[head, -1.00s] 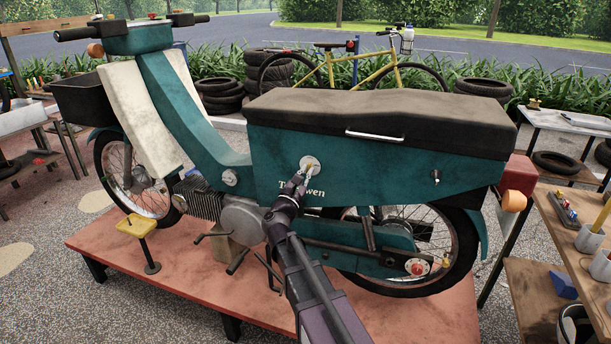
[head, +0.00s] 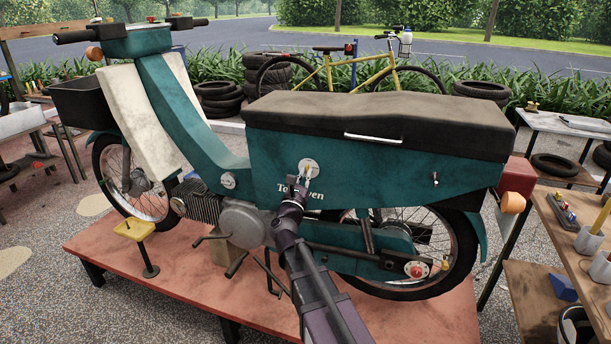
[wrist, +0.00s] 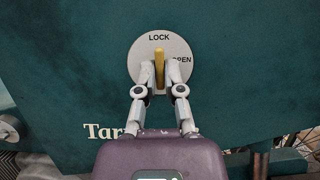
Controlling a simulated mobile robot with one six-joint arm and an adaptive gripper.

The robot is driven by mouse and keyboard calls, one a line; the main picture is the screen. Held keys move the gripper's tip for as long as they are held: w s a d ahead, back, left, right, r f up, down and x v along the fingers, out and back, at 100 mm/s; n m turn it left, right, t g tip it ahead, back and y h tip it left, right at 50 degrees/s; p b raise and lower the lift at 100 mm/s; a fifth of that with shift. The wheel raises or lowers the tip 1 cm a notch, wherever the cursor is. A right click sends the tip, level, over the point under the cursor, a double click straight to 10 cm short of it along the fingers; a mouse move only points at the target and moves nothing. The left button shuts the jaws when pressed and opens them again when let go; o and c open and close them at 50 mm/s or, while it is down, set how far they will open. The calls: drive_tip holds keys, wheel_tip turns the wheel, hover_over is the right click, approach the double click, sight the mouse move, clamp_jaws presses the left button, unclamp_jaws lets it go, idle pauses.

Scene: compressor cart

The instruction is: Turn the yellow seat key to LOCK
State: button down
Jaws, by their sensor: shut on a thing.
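The yellow seat key (wrist: 159,66) sits in a round pale plate (wrist: 141,52) on the teal side panel of the moped. The plate is marked LOCK at the top and OPEN at the right. In the wrist view the key stands upright, its upper end pointing at LOCK. My gripper (wrist: 159,75) is shut on the key, one finger on each side, and partly covers the OPEN mark. In the head view the plate (head: 309,165) shows just above my gripper (head: 305,178); the key is small there.
The moped stands on a reddish platform (head: 200,262). Its dark seat (head: 380,118) is down above the panel. A footpeg and pedal lie below my arm. A yellow-topped stand (head: 136,228) is at the left and a wooden bench (head: 572,235) at the right.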

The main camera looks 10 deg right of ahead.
drive_tip(key=c, duration=0.8)
unclamp_jaws()
drive_tip(key=shift+o, duration=0.2)
drive_tip(key=shift+w+m, duration=0.1)
drive_tip(key=shift+m, duration=0.4)
